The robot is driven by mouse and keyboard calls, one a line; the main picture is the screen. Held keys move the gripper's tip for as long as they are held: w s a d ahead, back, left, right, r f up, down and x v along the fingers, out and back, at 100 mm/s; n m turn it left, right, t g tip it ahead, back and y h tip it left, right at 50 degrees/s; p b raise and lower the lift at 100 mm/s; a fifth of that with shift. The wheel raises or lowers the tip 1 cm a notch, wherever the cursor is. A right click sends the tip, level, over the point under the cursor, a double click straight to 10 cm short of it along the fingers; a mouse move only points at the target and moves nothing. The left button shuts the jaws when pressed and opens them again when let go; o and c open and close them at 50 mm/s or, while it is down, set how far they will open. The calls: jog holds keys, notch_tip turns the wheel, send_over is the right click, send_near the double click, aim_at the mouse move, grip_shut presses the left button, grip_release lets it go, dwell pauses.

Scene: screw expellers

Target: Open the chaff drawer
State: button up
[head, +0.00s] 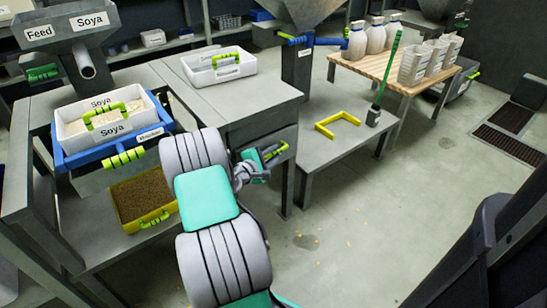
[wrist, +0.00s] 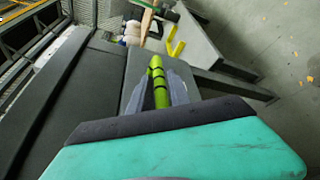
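A grey drawer front (head: 285,137) with a yellow-green bar handle (head: 279,151) is on the right end of the grey bench. No label on it is readable, and my arm hides part of it. My gripper (wrist: 159,92) is at this handle. In the wrist view the handle (wrist: 158,75) lies between the two grey fingers, one on each side. The fingers are close to the bar, but I cannot tell whether they press on it. The drawer front looks flush with the bench.
Left of my arm stand a Soya box (head: 70,128) in a blue tray (head: 72,159) and a yellow box of brown grains (head: 120,215). A white box (head: 205,72) is on the bench. A low grey table (head: 335,150) bears a yellow bracket (head: 325,130). The floor at right is clear.

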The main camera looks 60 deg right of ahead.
jog(key=shift+d, duration=0.1)
grip_shut()
dwell(1.4)
